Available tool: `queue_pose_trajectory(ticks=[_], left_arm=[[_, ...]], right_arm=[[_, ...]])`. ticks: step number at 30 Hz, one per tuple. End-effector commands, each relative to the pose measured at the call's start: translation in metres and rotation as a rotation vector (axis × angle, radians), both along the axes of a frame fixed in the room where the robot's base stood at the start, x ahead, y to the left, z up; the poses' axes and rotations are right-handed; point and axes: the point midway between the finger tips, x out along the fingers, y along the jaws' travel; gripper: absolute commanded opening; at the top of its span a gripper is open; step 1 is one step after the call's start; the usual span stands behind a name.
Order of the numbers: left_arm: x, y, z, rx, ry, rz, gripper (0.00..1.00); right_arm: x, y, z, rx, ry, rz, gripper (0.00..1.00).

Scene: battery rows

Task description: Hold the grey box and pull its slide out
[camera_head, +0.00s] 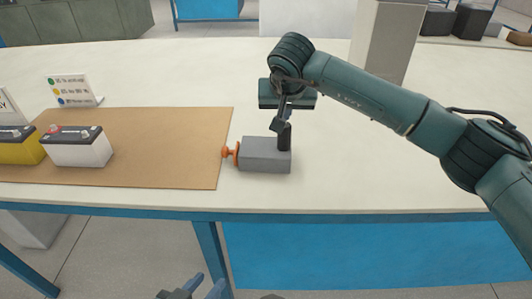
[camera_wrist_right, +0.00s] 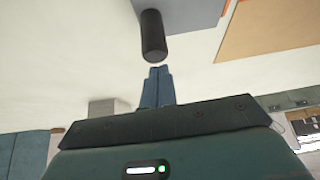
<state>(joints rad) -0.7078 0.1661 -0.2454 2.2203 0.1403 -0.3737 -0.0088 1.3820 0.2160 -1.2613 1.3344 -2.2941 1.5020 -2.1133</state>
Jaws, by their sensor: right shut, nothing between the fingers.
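The grey box (camera_head: 262,158) sits on the table just right of the brown mat. An orange knob (camera_head: 231,153) sticks out of its left side, and a black post (camera_head: 284,138) stands on its right end. My right gripper (camera_head: 279,126) is above the box beside the post. In the right wrist view its blue fingers (camera_wrist_right: 157,72) are shut and empty, their tips close to the end of the black post (camera_wrist_right: 153,36); contact is unclear. A part of the grey box (camera_wrist_right: 185,12) shows behind. My left gripper (camera_head: 203,287) shows only partly at the bottom edge, away from the box.
The brown mat (camera_head: 165,140) holds a white battery (camera_head: 78,150) and a yellow battery (camera_head: 20,150). A small sign (camera_head: 72,90) stands behind them. A pale column (camera_head: 385,40) rises at the back. The table (camera_head: 370,185) right of the box is clear.

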Motion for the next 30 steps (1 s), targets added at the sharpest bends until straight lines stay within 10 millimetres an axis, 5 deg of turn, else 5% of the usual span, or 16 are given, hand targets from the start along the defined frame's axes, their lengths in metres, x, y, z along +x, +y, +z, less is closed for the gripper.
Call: queue_pose_trajectory(ticks=[30], left_arm=[[-0.001, 0.000, -0.011, 0.001, 0.003, -0.001, 0.36]], right_arm=[[-0.001, 0.000, -0.016, -0.002, 0.005, 0.000, 0.00]])
